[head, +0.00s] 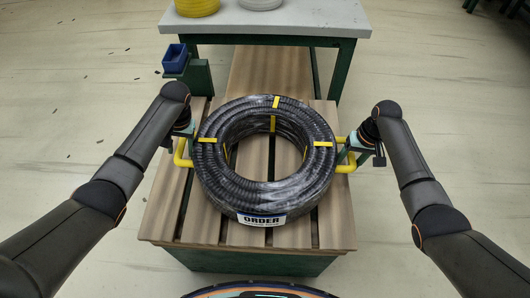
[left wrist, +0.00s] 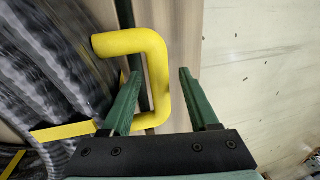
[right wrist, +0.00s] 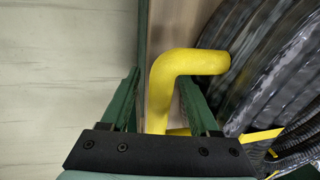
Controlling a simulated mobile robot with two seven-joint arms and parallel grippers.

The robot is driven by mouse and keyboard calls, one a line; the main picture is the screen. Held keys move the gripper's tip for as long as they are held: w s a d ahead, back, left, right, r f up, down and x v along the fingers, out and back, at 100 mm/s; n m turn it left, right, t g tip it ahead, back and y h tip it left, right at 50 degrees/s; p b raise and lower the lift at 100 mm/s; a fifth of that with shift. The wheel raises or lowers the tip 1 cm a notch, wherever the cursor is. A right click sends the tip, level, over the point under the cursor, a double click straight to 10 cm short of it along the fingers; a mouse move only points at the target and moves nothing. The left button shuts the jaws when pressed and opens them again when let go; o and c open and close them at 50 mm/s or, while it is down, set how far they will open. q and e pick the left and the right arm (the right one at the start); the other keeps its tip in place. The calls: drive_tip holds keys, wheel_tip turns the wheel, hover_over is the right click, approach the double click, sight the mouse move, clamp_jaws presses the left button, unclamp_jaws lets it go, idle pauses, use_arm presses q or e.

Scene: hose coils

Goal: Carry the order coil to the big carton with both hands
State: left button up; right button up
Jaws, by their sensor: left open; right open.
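The order coil (head: 265,197) is a thick ring of black corrugated hose with yellow straps and a white label reading ORDER. It lies flat on a slatted wooden platform (head: 165,221), with a yellow handle on each side. My left gripper (head: 184,146) is open at the left handle; in the left wrist view the handle's outer bar (left wrist: 158,75) lies between the spread fingers (left wrist: 155,95). My right gripper (head: 352,150) is open at the right handle; in the right wrist view that handle (right wrist: 160,95) lies between the fingers (right wrist: 160,95). No carton is in view.
A grey-topped bench (head: 290,20) with green legs stands behind the platform, bearing a yellow coil (head: 197,7) and a white coil (head: 260,3). A small blue bin (head: 175,58) stands at the platform's back left. The floor to both sides is open.

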use_arm(q)
drive_tip(key=shift+f, duration=0.25)
use_arm(e)
drive_tip(key=shift+f, duration=0.25)
use_arm(q)
drive_tip(key=shift+c, duration=0.4)
use_arm(e)
drive_tip(key=shift+c, duration=0.4)
use_arm(q)
clamp_jaws()
use_arm(e)
clamp_jaws()
use_arm(q)
drive_tip(key=shift+w+r, duration=0.2)
drive_tip(key=shift+r, duration=0.1)
use_arm(e)
drive_tip(key=shift+w+a+r, duration=0.1)
drive_tip(key=shift+w+r, duration=0.1)
drive_tip(key=shift+r, duration=0.1)
